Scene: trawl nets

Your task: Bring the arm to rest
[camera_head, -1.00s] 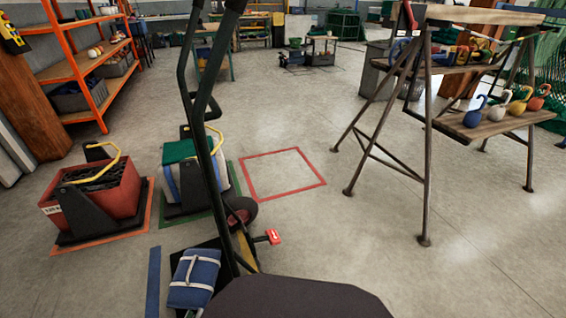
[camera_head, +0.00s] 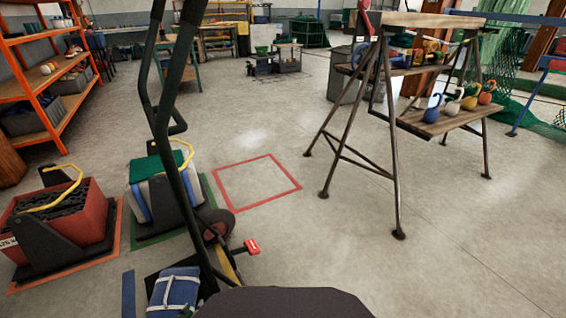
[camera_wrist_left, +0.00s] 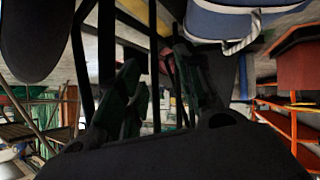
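My left gripper (camera_wrist_left: 160,95) shows in the left wrist view, with two dark fingers apart and a gap between them. I see nothing clearly held there. Dark bars and a yellow strip show behind the gap; whether the fingers touch a bar I cannot tell. A dark rounded shape, probably part of my body, fills the bottom centre. My right gripper is in neither view.
A black-handled trolley (camera_head: 165,125) stands close in front, left of centre, with a blue strapped pack (camera_head: 174,290) low beside it. A red crate (camera_head: 85,215) and a green-topped crate (camera_head: 140,190) stand left. The red floor square (camera_head: 230,208) is empty.

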